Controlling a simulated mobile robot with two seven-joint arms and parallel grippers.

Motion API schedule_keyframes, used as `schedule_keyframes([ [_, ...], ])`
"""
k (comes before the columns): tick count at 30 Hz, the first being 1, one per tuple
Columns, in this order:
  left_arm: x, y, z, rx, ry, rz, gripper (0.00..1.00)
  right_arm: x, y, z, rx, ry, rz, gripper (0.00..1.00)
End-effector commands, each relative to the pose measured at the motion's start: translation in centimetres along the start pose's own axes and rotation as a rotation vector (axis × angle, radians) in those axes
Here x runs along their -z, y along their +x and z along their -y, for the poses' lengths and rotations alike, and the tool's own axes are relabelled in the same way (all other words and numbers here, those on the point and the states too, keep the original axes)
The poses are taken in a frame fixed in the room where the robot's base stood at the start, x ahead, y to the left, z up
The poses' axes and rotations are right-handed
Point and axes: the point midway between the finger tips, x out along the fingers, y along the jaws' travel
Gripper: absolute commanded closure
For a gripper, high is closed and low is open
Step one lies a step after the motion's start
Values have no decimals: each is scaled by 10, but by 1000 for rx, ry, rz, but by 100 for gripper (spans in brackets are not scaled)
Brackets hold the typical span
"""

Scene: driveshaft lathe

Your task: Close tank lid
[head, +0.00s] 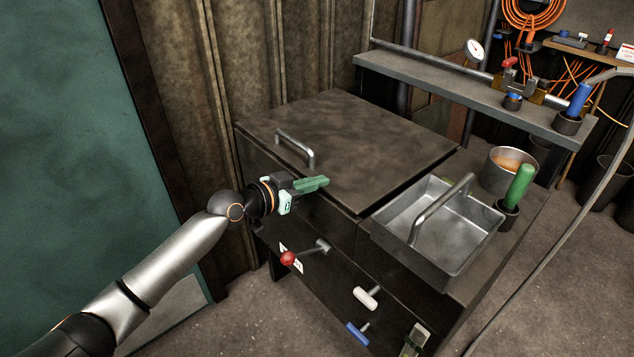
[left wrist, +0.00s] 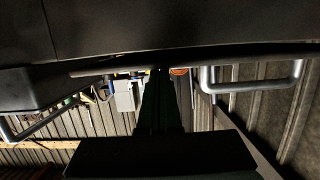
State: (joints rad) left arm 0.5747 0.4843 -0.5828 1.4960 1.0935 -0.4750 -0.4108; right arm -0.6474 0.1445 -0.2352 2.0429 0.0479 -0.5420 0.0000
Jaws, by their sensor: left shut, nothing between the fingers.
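The tank lid (head: 350,140) is a dark, worn metal plate lying flat, or nearly so, over the dark cabinet-like tank (head: 330,235). Whether a small gap is left under it I cannot tell. A silver bar handle (head: 296,147) stands up near its left side; a bar handle (left wrist: 252,86) also shows in the left wrist view, where the picture looks upside down. My left gripper (head: 318,184) is shut and empty, its green fingers close together by the lid's front edge, below the handle. Contact with the lid is unclear. My right gripper is not in view.
A metal basket (head: 390,238) with a raised handle sits right of the lid. A pot (head: 490,170) and a green-handled tool (head: 519,186) stand beyond it. A red-knobbed lever (head: 288,258) and a white handle (head: 366,297) stick out of the front. Floor in front is clear.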

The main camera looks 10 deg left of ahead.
Motion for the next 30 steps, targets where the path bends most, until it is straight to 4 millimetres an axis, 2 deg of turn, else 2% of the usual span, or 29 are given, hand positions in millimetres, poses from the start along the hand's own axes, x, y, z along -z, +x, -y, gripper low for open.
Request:
schedule_keyframes([
  [1, -13, 3, 0, 0, 1, -9, 100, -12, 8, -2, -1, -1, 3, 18],
  [6, -20, 3, 0, 1, -1, -33, 100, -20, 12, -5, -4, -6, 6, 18],
  [20, -23, 2, 0, -1, -2, -22, 100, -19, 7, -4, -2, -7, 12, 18],
  [25, -6, 0, -2, 1, -1, -25, 100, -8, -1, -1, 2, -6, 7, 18],
  [30, 27, -4, -5, 5, 1, -40, 100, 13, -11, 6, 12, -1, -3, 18],
])
